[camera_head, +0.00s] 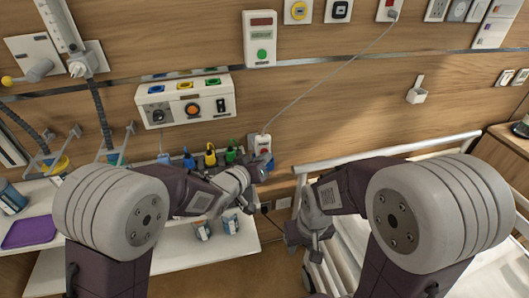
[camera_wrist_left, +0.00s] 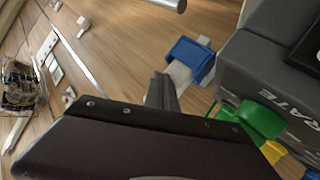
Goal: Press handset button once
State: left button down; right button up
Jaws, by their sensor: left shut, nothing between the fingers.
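A small white handset (camera_head: 258,142) with a red spot on its face hangs against the wood wall panel in the head view. A thin pale cord runs up from it to a wall socket. My left gripper (camera_head: 264,168) is just below the handset's red part, shut and empty. In the left wrist view its finger (camera_wrist_left: 162,92) points at the wall, beside a blue bracket (camera_wrist_left: 190,56) around a pale piece. I cannot tell whether the fingertips touch the handset. My right gripper (camera_head: 308,238) hangs low beside the bed rail; its fingers are unclear.
A white wall box (camera_head: 186,101) with several coloured connectors and knobs is left of the handset. A white bed rail (camera_head: 385,152) is at right. A purple tray (camera_head: 30,228) lies on the left shelf.

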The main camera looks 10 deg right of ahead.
pick_arm(q)
jog(key=shift+w+r, duration=0.2)
jog(key=shift+r, duration=0.1)
dwell(0.4)
jog(key=shift+s+d+f+b, duration=0.1)
jog(key=shift+s+f+b, duration=0.25)
jog(key=shift+f, duration=0.15)
jog(key=s+b, duration=0.1)
jog(key=s, duration=0.4)
jog(key=shift+s+b, duration=0.1)
jog(key=shift+b, duration=0.2)
dwell(0.5)
